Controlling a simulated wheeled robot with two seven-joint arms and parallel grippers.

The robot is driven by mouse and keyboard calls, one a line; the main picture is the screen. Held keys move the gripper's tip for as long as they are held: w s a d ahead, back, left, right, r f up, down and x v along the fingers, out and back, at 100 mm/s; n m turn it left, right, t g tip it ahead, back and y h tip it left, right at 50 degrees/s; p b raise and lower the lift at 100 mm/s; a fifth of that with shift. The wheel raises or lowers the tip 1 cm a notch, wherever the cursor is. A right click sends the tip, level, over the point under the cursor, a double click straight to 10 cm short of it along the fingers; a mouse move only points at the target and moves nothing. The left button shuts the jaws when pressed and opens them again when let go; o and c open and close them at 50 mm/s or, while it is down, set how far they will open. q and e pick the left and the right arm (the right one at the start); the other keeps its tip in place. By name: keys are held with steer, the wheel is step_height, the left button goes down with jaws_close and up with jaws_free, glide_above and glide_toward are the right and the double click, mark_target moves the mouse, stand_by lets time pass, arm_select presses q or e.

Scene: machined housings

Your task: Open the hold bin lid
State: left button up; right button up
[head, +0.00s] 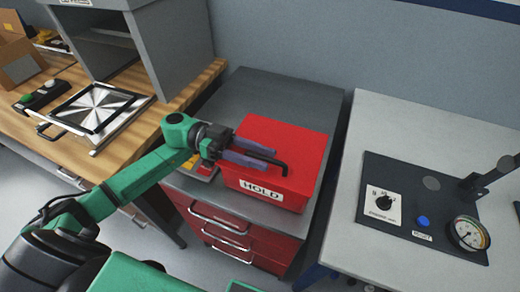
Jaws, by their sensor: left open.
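The red hold bin (305,194) has a white "HOLD" label on its front and sits on a grey-topped cabinet. Its red lid (295,136) lies flat and looks closed. A black bar handle (284,167) shows at the lid's front, partly behind my gripper. My left gripper (271,157) reaches in from the left over the lid's front part. Its purple fingers are open and point right, close to the handle. I cannot tell whether they touch it. My right gripper is not in view.
The cabinet top (300,91) is clear behind the bin. A wooden bench (128,76) with a metal plate tray (97,112) is at left. At right, a light table (375,125) holds a dark panel with a gauge (468,233). Red drawers (227,236) are below.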

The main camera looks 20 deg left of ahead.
arm_select(q)
steer(key=shift+d, duration=0.1)
jaws_close()
stand_by(1.4)
